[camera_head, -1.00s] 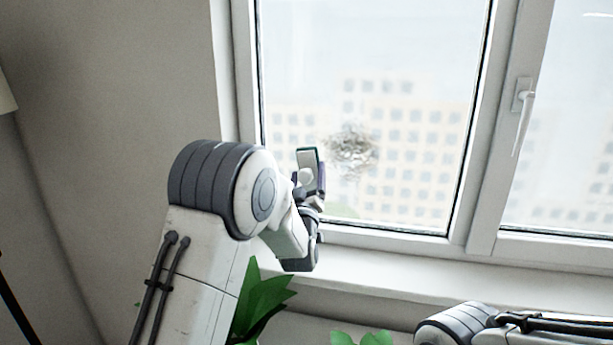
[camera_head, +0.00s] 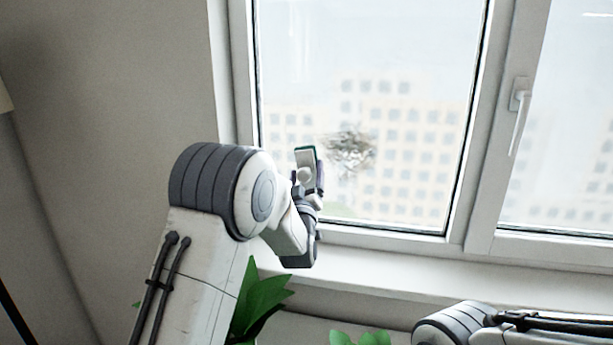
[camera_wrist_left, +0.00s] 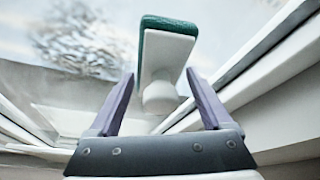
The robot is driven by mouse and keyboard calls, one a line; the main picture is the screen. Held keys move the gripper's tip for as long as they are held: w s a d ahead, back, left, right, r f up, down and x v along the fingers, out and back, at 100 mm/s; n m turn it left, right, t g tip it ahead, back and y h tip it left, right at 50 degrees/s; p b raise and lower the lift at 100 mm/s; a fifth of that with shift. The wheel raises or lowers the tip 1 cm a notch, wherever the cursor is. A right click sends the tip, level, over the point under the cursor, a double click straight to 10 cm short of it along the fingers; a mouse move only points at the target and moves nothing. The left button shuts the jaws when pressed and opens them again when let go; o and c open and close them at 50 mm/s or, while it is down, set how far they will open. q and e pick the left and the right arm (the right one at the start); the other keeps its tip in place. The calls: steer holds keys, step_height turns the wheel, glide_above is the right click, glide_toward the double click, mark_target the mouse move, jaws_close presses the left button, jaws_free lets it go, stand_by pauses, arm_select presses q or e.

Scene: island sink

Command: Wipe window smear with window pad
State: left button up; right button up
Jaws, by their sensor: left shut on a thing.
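The window smear (camera_head: 350,150) is a grey-brown speckled patch on the left window pane. It also shows blurred at the upper left of the left wrist view (camera_wrist_left: 78,42). The window pad (camera_head: 306,157) has a white back with a round knob and a green face. It stands nearly upright just left of the smear in the head view. My left gripper (camera_head: 311,184) is shut on the pad by its knob, and in the left wrist view the purple fingers flank the knob of the pad (camera_wrist_left: 168,52). Whether the pad touches the glass is unclear. My right gripper is out of view.
A white window frame (camera_head: 456,245) surrounds the panes, with a white handle (camera_head: 519,115) on the right sash. The sill (camera_head: 390,268) runs below. Green plant leaves (camera_head: 262,300) stand beside my left arm, low in the view.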

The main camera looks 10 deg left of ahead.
arm_select(q)
steer(key=shift+w, duration=0.55)
